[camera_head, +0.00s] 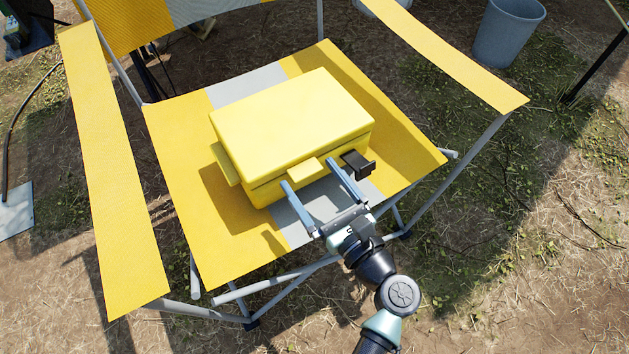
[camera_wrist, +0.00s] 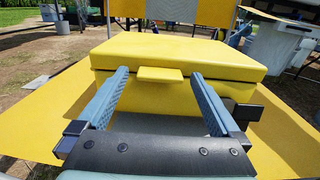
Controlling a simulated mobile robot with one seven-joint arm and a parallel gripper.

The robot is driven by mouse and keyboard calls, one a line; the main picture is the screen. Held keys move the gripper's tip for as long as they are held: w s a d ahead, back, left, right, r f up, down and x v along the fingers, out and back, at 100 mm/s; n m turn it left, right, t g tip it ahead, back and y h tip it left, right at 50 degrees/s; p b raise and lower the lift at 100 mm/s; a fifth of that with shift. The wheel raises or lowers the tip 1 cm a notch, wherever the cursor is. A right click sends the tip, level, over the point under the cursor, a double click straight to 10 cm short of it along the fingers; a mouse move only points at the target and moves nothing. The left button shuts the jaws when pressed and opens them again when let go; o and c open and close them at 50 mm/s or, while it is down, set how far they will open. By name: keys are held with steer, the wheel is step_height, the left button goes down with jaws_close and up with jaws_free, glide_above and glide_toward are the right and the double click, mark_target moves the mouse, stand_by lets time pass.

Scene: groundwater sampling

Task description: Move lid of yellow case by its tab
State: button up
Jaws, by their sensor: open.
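The yellow case (camera_head: 268,165) sits on the seat of a yellow-and-grey folding chair, with its lid (camera_head: 292,118) down. The lid also shows in the wrist view (camera_wrist: 180,52). A small yellow tab (camera_head: 304,171) sticks out from the lid's front edge, and it shows in the wrist view (camera_wrist: 160,75). My gripper (camera_head: 308,170) is open and empty, with its two blue fingers pointing at the case front. In the wrist view the fingers (camera_wrist: 158,73) stand on either side of the tab, apart from it. Whether the fingertips touch the case cannot be told.
A black bracket-like piece (camera_head: 357,163) is beside the right finger at the case's front right. The folding chair's armrests (camera_head: 113,180) flank the seat. A grey bucket (camera_head: 507,33) stands on the ground at the upper right. The chair seat (camera_head: 175,150) is bare left of the case.

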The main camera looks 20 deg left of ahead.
jaws_close()
stand_by(0.5)
steer(key=shift+r+p, duration=0.15)
steer(key=shift+p, duration=0.15)
